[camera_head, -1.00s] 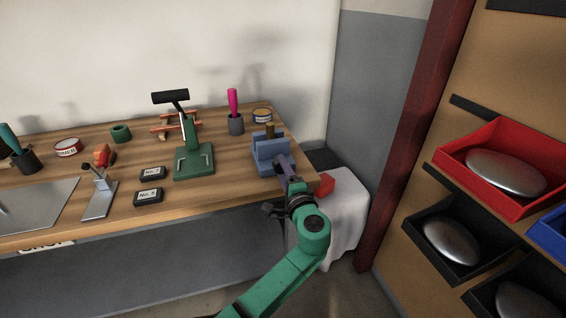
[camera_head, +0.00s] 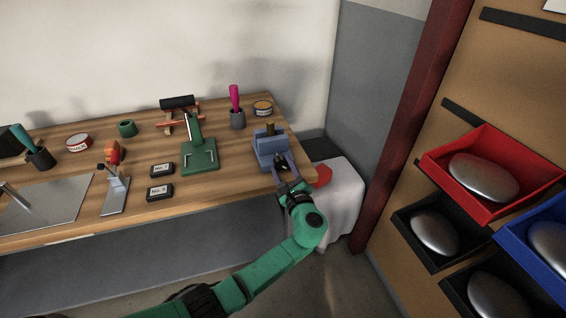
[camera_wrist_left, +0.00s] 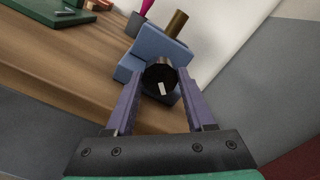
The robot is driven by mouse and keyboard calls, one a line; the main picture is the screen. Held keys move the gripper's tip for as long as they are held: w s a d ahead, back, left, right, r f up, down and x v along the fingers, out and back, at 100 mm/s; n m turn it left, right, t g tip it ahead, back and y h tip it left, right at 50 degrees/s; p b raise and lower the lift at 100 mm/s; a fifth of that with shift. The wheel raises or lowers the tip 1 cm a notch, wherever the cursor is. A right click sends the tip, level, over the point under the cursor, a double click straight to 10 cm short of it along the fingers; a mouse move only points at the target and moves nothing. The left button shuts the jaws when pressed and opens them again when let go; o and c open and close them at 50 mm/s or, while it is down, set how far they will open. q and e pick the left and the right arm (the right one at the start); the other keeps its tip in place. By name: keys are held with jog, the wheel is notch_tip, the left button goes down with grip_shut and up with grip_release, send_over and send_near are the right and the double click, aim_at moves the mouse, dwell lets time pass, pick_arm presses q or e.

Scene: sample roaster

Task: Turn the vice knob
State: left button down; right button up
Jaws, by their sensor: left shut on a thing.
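The blue vice (camera_head: 268,147) stands at the right end of the wooden bench, with a brass-brown cylinder (camera_head: 270,129) on top. My left gripper (camera_head: 281,162) is at the front of the vice. In the left wrist view the black round vice knob (camera_wrist_left: 159,77) has a white mark on its face, slanted slightly off vertical. The two purple-grey fingers of my left gripper (camera_wrist_left: 160,84) are on either side of the knob, shut on it. The vice body (camera_wrist_left: 150,45) shows behind it. My right gripper is not in view.
On the bench (camera_head: 235,165) are a green press (camera_head: 200,155), a dark cup (camera_head: 237,119) with a pink-handled tool, a tin (camera_head: 263,108) and two black labelled blocks. A white-draped stand (camera_head: 343,195) and red post (camera_head: 405,120) are to the right.

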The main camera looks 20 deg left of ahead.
pick_arm(q)
jog(key=shift+r+m+p, duration=0.1)
jog(key=shift+m+p, duration=0.45)
jog(key=shift+m, duration=0.45)
jog(key=shift+c, duration=1.3)
grip_release()
jog(key=v, duration=1.4)
jog(key=shift+s, duration=0.2)
jog(key=shift+d, duration=0.1)
